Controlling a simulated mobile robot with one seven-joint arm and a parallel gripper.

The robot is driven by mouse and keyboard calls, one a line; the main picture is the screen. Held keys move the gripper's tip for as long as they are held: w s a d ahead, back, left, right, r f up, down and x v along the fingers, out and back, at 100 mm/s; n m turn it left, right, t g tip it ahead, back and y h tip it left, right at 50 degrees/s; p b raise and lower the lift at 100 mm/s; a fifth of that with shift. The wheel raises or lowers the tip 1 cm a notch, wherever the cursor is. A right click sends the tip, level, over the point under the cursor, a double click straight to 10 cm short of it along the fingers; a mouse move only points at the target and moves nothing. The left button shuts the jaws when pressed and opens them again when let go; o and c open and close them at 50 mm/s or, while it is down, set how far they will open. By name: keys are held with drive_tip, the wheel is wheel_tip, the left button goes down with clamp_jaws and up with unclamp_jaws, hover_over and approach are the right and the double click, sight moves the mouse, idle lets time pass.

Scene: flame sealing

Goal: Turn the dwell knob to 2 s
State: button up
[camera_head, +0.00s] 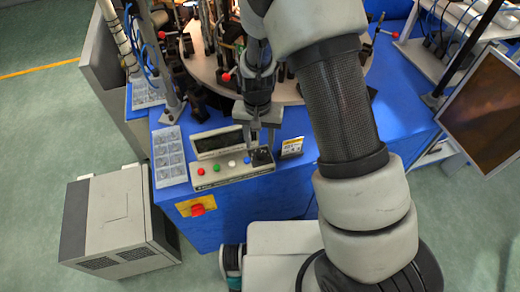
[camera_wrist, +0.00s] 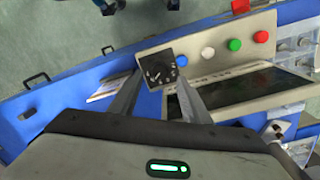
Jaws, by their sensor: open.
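The dwell knob, on a small black square dial plate, sits at the right end of the control box (camera_head: 225,174). The dial (camera_head: 262,157) also shows in the wrist view (camera_wrist: 160,70), with small white marks too fine to read. My gripper (camera_head: 259,146) is open, pointing down over the dial. In the wrist view its two fingertips (camera_wrist: 160,78) lie on either side of the dial, with the knob between them. I cannot tell whether either finger touches the knob.
Red, green, white and blue buttons (camera_head: 224,167) run along the box beside the dial. A dark display (camera_head: 217,143) stands behind them. A red emergency button (camera_head: 197,210) is on the blue front below.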

sight(260, 154)
drive_tip(key=shift+f, duration=2.35)
drive_tip(key=c, duration=1)
